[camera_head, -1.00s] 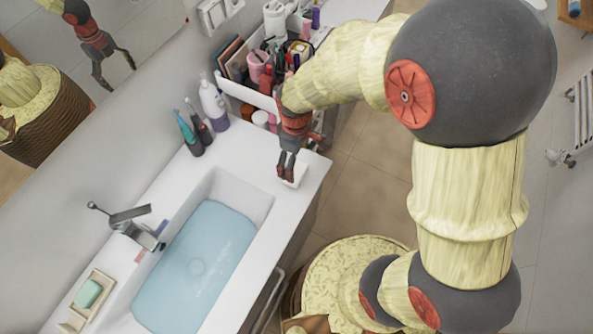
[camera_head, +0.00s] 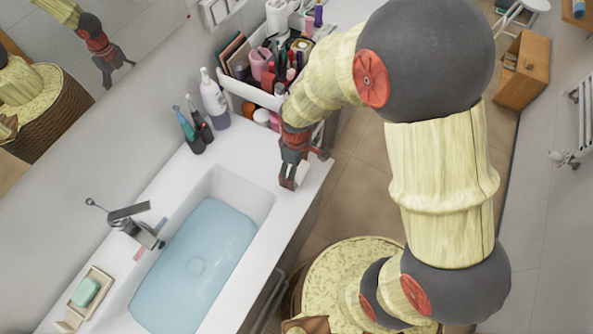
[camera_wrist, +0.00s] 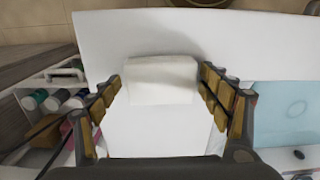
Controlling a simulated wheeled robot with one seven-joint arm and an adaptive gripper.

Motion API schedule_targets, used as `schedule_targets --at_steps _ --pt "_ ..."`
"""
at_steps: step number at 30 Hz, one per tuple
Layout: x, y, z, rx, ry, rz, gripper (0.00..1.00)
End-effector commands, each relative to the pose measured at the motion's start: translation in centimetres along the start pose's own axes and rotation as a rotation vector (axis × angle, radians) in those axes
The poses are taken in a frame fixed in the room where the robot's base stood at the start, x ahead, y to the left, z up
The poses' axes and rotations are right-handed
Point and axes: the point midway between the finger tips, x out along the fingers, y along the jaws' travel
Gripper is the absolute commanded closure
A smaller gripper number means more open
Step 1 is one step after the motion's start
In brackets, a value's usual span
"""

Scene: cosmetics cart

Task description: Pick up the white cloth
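The white cloth (camera_wrist: 161,82) lies folded on the white countertop in the wrist view. In the head view only a small white part of the cloth (camera_head: 302,172) shows beside my gripper (camera_head: 289,183), which hides the rest. My gripper (camera_wrist: 160,76) is open, with one finger to the left of the cloth and one to the right. Small gaps seem to remain between the fingers and the cloth's sides. I cannot tell how high the fingertips are above the counter.
The sink basin (camera_head: 245,192) with blue water is left of my gripper. A white organizer (camera_head: 243,89) full of cosmetics stands behind, with a pump bottle (camera_head: 213,98) and toothbrush holder (camera_head: 200,138) nearby. The counter's edge is close on the right.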

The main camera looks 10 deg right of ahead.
Motion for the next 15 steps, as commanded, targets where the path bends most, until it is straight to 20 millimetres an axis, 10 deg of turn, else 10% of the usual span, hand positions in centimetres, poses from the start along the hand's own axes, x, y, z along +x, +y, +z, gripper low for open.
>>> schedule_targets --at_steps 15 --pt "0.00 0.00 0.01 0.000 0.000 0.000 0.54"
